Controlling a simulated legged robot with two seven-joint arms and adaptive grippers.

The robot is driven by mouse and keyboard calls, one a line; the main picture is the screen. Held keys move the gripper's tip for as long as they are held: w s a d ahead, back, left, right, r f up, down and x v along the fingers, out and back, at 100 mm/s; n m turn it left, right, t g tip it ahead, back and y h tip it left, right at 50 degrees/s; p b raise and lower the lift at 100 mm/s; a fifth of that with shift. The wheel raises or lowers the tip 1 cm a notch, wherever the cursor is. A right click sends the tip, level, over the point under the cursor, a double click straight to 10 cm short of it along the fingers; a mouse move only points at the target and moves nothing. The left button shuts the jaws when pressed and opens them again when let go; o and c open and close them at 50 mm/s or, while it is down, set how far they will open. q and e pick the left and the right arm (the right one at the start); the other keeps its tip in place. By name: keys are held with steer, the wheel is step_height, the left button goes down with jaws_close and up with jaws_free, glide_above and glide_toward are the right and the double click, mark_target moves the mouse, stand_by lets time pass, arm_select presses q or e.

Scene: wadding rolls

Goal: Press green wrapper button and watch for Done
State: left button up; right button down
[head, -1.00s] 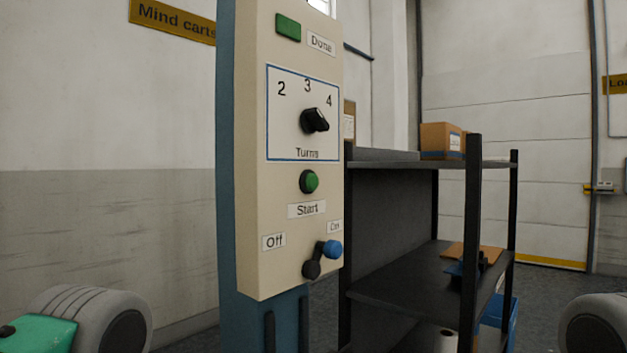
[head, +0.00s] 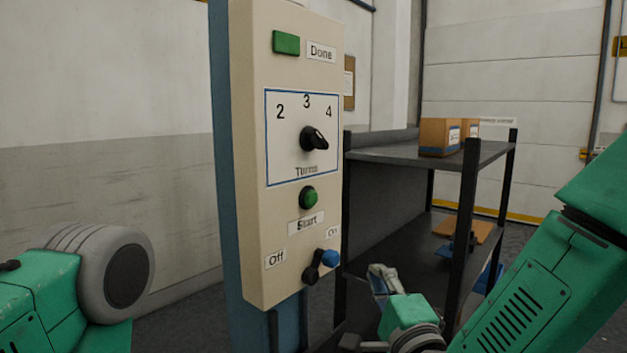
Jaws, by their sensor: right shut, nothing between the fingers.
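The cream control panel (head: 258,200) stands upright in the middle. The round green Start button (head: 309,197) sits below the Turns dial (head: 313,138), above its "Start" label. The green rectangular Done lamp (head: 286,43) is at the top beside its label; I cannot tell whether it is lit. The blue-knobbed lever (head: 328,258) leans to the On side. My right gripper (head: 376,272) is shut and empty, low and to the right of the panel, apart from the button. My left arm shows at the lower left, but its gripper is outside the view.
A dark shelf rack (head: 420,157) stands behind the panel on the right, with cardboard boxes (head: 439,136) on top. A blue post (head: 224,150) backs the panel. The space directly before the button is clear.

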mark_target(310, 198)
step_height(310, 198, up, 10)
steer(key=a+m+t+p, duration=0.1)
steer(key=m+t, duration=0.1)
steer(key=m, duration=0.1)
steer(key=shift+a+r+t, duration=0.15)
steer(key=shift+r+t, duration=0.05)
steer(key=shift+t, duration=0.2)
steer(key=w+a, duration=0.5)
steer(key=a, duration=0.2)
stand_by(0.3)
steer(key=shift+w+a, duration=0.1)
steer(key=shift+a, duration=0.05)
stand_by(0.8)
steer(key=shift+w+a, duration=0.1)
steer(key=shift+a, duration=0.1)
